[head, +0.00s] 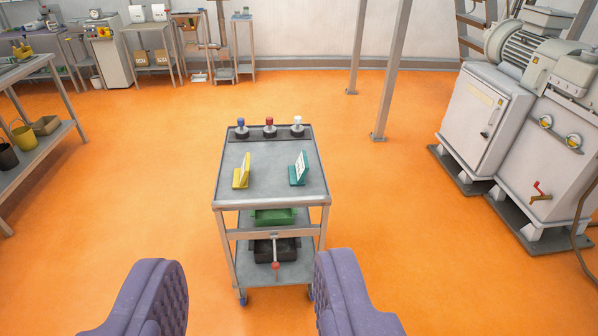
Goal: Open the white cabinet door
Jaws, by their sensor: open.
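A white cabinet (482,122) stands at the right as part of a large machine, with a motor on top. Its front door (474,118) looks shut, and a small yellow label shows near its top.
A grey cart (272,200) stands ahead of my gripper, with colored knobs and yellow and teal stands on top. Two grey posts (392,75) rise behind it. A shelf table (35,135) is at left. Benches line the back wall. Orange floor (385,190) is clear between cart and cabinet.

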